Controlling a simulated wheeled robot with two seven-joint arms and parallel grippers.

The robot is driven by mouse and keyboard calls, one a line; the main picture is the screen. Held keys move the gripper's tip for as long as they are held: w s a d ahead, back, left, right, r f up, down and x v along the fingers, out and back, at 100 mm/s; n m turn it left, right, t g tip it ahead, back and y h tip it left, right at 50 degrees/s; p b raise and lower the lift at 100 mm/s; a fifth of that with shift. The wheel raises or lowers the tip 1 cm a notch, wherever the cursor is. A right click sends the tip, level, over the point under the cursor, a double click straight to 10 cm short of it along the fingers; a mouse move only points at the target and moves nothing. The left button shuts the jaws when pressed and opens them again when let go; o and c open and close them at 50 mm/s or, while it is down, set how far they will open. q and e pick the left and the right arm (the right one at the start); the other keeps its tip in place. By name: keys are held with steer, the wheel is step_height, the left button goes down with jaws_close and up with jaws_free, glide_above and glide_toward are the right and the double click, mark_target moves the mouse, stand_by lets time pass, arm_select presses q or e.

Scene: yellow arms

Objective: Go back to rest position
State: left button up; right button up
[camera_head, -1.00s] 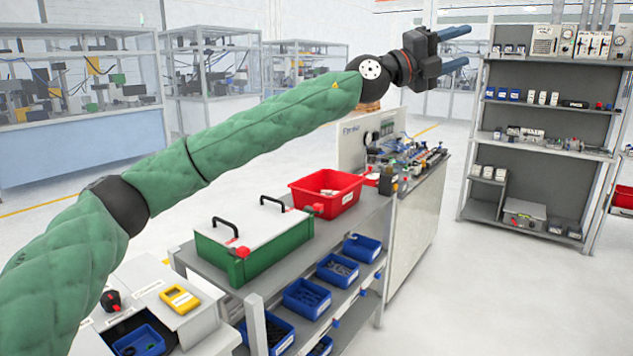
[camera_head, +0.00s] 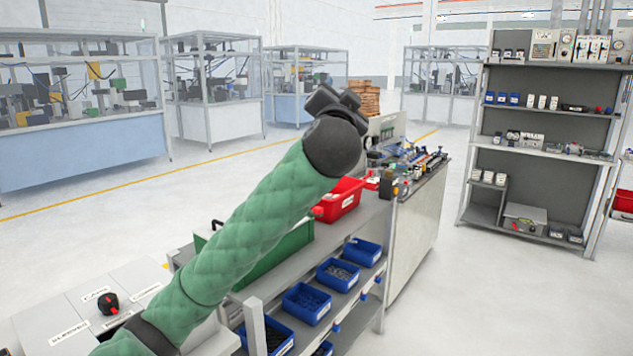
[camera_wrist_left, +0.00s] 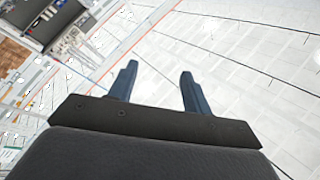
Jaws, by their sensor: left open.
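My left arm, in a green padded sleeve, comes in from the bottom left of the head view. The dark left gripper (camera_head: 336,100) is at its far end, raised in front of the workbench, and mostly hidden behind the black wrist. In the left wrist view the two blue fingers of the left gripper (camera_wrist_left: 158,85) stand apart with nothing between them, over the pale tiled floor. My right gripper does not show in either view.
A green case (camera_head: 285,250) and a red bin (camera_head: 345,197) sit on the workbench, partly hidden by my arm. Blue bins (camera_head: 307,300) fill its lower shelf. A grey shelf unit (camera_head: 545,130) stands right. The floor (camera_head: 460,300) between is clear.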

arm_select(q)
steer(key=s+a+f+n+g+b, duration=0.15)
steer(key=s+a+f+g, duration=0.3)
steer(key=f, duration=1.25)
steer(key=s+a+f+n+g, duration=0.25)
steer(key=s+a+f, duration=0.25)
steer(key=f, duration=1.1)
steer(key=s+a+f+n+g+b, duration=0.1)
steer(key=s+a+f+g, duration=0.35)
steer(key=f, duration=1.25)
steer(key=s+a+f+n+g, duration=0.1)
steer(key=s+a+f+g, duration=0.1)
steer(key=s+f, duration=0.6)
steer(key=s+a+f+n+g, duration=0.1)
steer(key=s+a+f+g, duration=0.15)
steer(key=s+f, duration=0.55)
steer(key=s+f+g+b, duration=0.1)
steer(key=s+f+g, duration=0.2)
steer(key=s+f, duration=1.1)
steer(key=shift+s+f+y, duration=0.2)
steer(key=shift+s+y, duration=0.2)
steer(key=shift+s, duration=0.4)
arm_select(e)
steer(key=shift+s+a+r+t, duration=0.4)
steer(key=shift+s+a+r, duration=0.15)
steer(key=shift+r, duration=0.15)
